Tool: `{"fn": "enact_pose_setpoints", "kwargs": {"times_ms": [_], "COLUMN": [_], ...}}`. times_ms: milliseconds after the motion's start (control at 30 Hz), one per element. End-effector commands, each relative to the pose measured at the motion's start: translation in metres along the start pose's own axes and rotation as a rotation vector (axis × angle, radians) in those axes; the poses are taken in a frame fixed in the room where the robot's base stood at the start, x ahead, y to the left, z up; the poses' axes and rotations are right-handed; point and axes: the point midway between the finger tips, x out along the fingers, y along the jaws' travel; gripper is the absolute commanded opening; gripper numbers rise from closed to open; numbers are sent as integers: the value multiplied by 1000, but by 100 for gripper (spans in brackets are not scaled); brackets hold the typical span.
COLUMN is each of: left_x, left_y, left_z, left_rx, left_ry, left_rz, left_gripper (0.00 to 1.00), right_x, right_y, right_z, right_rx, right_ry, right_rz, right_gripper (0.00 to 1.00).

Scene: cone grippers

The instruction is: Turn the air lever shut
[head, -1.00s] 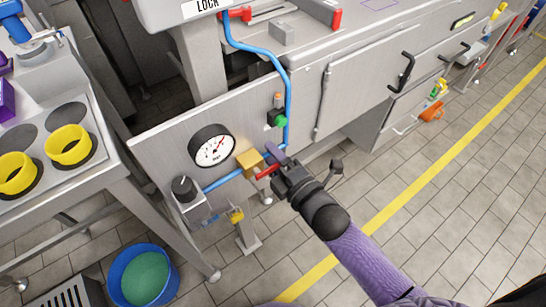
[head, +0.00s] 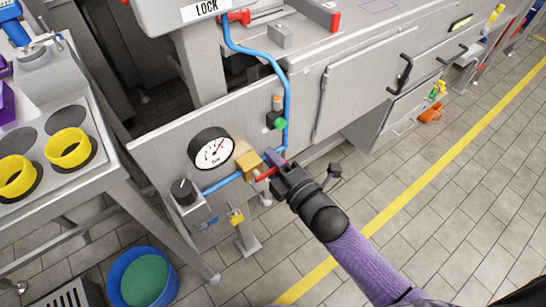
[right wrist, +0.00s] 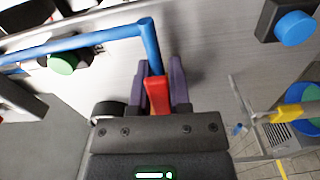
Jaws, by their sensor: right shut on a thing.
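The air lever is a red handle (head: 265,173) beside a brass-coloured valve block (head: 246,163) on the blue air pipe, on the grey front panel. My right gripper (head: 274,160) reaches it from the lower right. In the right wrist view, the red lever (right wrist: 157,94) stands between the two purple fingers of my right gripper (right wrist: 159,82), which is shut on it. The lever's far end is partly hidden by the gripper. The blue pipe (right wrist: 95,39) bends just beyond the fingertips. My left gripper is not in view.
A round pressure gauge (head: 211,148) and a black knob (head: 184,191) are left of the valve. A green button (head: 277,121) sits above it. A blue bucket (head: 119,271) stands on the floor. Floor on the right is open.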

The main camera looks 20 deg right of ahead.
Motion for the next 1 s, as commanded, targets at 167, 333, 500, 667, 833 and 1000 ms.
{"fn": "enact_pose_setpoints", "kwargs": {"times_ms": [167,333,500,667,833,1000], "left_x": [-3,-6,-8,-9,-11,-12], "left_y": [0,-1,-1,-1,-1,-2], "left_z": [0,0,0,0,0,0], "left_rx": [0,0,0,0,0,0], "left_ry": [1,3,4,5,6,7], "left_rz": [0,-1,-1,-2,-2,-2], "left_gripper": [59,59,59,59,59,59], "right_x": [0,0,0,0,0,0], "right_y": [-4,-11,-18,-24,-30,-35], "right_z": [0,-2,-4,-7,-12,-17], "right_rx": [105,257,420,571,733,896], "right_ry": [0,-1,-1,-1,-1,-2], "right_rz": [-1,-1,-2,-2,-2,-2], "right_gripper": [0,0,0,0,0,0]}}
